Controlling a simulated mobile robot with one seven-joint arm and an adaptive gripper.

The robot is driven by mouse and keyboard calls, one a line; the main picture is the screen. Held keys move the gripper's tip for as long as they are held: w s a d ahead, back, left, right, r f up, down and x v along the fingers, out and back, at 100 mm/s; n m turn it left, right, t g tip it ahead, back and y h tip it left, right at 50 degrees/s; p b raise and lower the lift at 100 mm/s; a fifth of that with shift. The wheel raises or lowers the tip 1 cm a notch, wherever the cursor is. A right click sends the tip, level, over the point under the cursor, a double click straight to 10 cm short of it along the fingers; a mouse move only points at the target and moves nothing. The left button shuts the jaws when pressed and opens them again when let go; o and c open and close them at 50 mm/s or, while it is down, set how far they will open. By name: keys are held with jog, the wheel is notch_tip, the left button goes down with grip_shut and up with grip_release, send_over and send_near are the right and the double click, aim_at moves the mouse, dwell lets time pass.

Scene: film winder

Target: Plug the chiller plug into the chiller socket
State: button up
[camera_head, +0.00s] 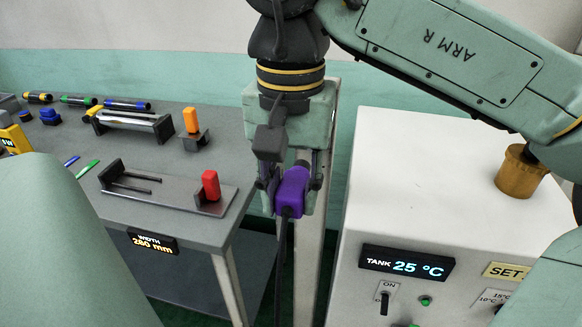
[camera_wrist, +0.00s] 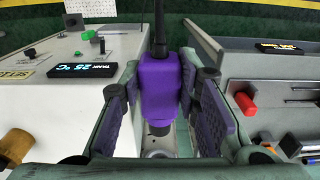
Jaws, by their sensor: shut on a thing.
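The purple chiller plug (camera_head: 291,191) is between the fingers of my gripper (camera_head: 288,180), in the gap between the table and the white cabinet. The wrist view shows the plug (camera_wrist: 160,78) upright in the picture, with the pads of my gripper (camera_wrist: 160,100) on either side of it. A black cable (camera_head: 281,268) hangs down from the plug in the head view. The white cabinet (camera_head: 405,190) at right has a display reading "TANK 25 °C" (camera_head: 407,264). I cannot pick out the chiller socket in either view.
The grey table (camera_head: 195,230) at left holds a fixture with a red block (camera_head: 211,185), an orange block (camera_head: 191,120) and several coloured pens or rolls. A brown knob-like cylinder (camera_head: 522,172) is on the cabinet top. A pale post (camera_head: 306,268) stands behind my gripper.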

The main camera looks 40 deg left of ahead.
aim_at(301, 163)
jog(key=shift+r+p, duration=0.1)
jog(key=shift+p, duration=0.25)
jog(key=shift+w+a+p, duration=0.25)
jog(key=shift+w+a, duration=0.25)
jog(key=shift+w, duration=0.3)
jog(key=shift+w+a+p, duration=0.25)
jog(key=shift+w+a, duration=0.25)
jog(key=shift+w, duration=0.3)
jog(key=shift+w+a+p, duration=0.25)
jog(key=shift+w+a, duration=0.25)
jog(key=shift+w, duration=0.3)
jog(key=shift+p, duration=0.3)
jog(key=shift+w+a, duration=0.1)
jog(key=shift+w, duration=0.1)
jog(key=shift+w+a, duration=0.35)
jog(key=shift+w, duration=0.2)
jog(key=shift+w+a, duration=0.3)
jog(key=shift+w, duration=0.2)
jog(key=shift+w+a, duration=0.15)
jog(key=shift+w, duration=0.05)
jog(key=o, duration=1.3)
jog(key=shift+c, duration=0.2)
